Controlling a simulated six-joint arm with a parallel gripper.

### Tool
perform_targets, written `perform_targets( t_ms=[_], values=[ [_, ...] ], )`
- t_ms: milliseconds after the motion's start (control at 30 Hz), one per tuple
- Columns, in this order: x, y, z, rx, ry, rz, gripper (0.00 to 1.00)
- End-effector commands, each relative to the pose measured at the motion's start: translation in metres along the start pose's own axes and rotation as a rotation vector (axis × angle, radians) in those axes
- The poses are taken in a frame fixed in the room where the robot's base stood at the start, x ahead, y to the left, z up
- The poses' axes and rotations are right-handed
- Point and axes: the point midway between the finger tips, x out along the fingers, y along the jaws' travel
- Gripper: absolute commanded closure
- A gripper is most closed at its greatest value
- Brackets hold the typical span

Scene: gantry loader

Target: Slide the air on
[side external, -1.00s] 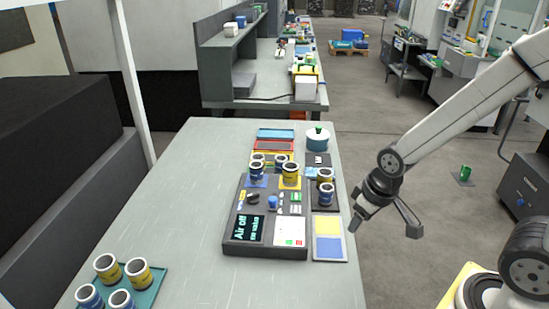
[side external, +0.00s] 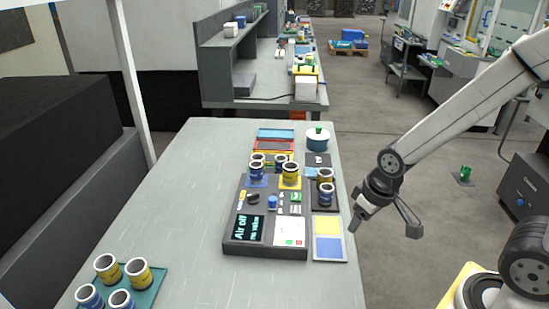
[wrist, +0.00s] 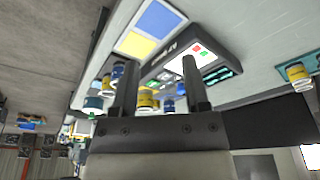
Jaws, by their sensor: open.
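A dark control box (side external: 262,250) sits on the grey table, and it also shows in the wrist view (wrist: 170,62). Its screen (side external: 249,228) reads "Air off" with a smaller line below. Small controls, among them a dark knob (side external: 253,198), a blue knob (side external: 272,202) and a yellow piece (side external: 242,199), stand above the screen. Which of them is the air slide I cannot tell. My gripper (side external: 382,229) is open and empty, off the right edge of the table, apart from the box. In the wrist view its two fingers (wrist: 160,85) stand wide apart.
A blue and yellow plate (side external: 328,238) lies right of the box. Several yellow and blue cups (side external: 290,174) stand at the box's back, and more stand on a green tray (side external: 154,290) at front left. A teal-white pot (side external: 317,141) stands farther back.

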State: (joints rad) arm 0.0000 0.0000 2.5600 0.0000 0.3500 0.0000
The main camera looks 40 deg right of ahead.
Motion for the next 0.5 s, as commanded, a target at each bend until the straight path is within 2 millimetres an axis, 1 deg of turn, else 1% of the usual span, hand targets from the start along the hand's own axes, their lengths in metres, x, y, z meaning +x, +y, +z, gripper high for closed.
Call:
perform_targets(
  t_ms=[100,167,267,367,500],
  values=[
    [0.0,0.0,0.0,0.0,0.0,0.0,0.41],
    [0.0,0.0,0.0,0.0,0.0,0.0,0.27],
    [0.0,0.0,-0.002,-0.004,-0.001,0.0,0.27],
    [0.001,-0.001,-0.009,-0.016,-0.005,-0.001,0.27],
    [0.003,-0.002,-0.028,-0.052,-0.02,-0.002,0.27]
  ],
)
